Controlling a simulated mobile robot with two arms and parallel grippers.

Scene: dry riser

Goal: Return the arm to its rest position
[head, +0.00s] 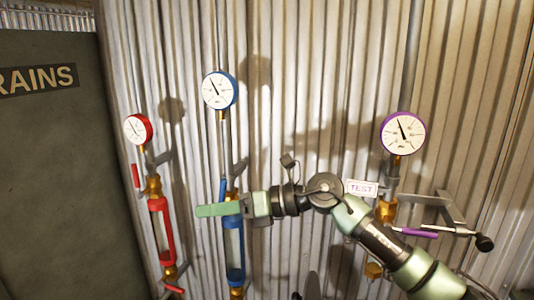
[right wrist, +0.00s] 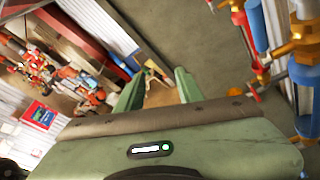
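My right arm (head: 375,240) reaches in from the lower right of the head view, in front of the corrugated wall. My right gripper (head: 203,211) points left and overlaps the blue-marked pipe in the picture; I cannot tell the gap in depth. In the right wrist view my right gripper (right wrist: 158,88) has its two green fingers apart, with only floor and distant items between them, so it is open and empty. My left gripper is in neither view.
Pipes with a red gauge (head: 138,129), a blue gauge (head: 219,90) and a purple gauge (head: 403,133) line the wall. A TEST tag (head: 361,188) and purple lever (head: 416,233) are close to my arm. A dark panel (head: 45,190) stands left. Red and blue pipework (right wrist: 257,25) shows beside the gripper.

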